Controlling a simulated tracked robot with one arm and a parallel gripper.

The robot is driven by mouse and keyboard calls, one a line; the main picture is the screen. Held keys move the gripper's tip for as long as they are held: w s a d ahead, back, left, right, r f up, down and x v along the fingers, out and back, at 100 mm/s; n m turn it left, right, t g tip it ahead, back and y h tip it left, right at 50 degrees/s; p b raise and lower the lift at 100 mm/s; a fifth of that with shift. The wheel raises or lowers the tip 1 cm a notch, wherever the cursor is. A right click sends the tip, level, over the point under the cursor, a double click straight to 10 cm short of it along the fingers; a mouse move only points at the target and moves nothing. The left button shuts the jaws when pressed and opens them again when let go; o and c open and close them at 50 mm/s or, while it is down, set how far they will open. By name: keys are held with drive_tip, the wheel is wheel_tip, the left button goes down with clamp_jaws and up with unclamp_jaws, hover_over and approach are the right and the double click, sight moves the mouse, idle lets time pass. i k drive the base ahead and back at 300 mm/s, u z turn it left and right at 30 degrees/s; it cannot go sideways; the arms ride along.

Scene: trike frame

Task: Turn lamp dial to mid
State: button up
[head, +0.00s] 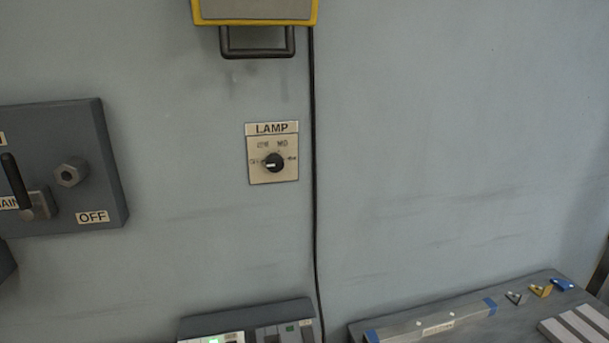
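The lamp dial (274,163) is a round black knob with a pale pointer mark. It sits on a beige plate (257,176) on the grey wall, under a label reading LAMP. The pointer mark lies on the knob's left side, toward the leftmost marking. Small markings ring the knob, and one at the upper right seems to read MID. My gripper is not in the view, so its state does not show.
A dark switch box (100,150) with a lever and an OFF label is at left. A yellow-edged lamp (255,10) with a black handle hangs above. A black cable (314,200) runs just right of the plate. Below are a lit grey unit (250,318) and a bench (530,292).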

sight(275, 162)
drive_tip(key=u, duration=0.2)
drive_tip(key=i, duration=0.9)
drive_tip(key=z, duration=0.1)
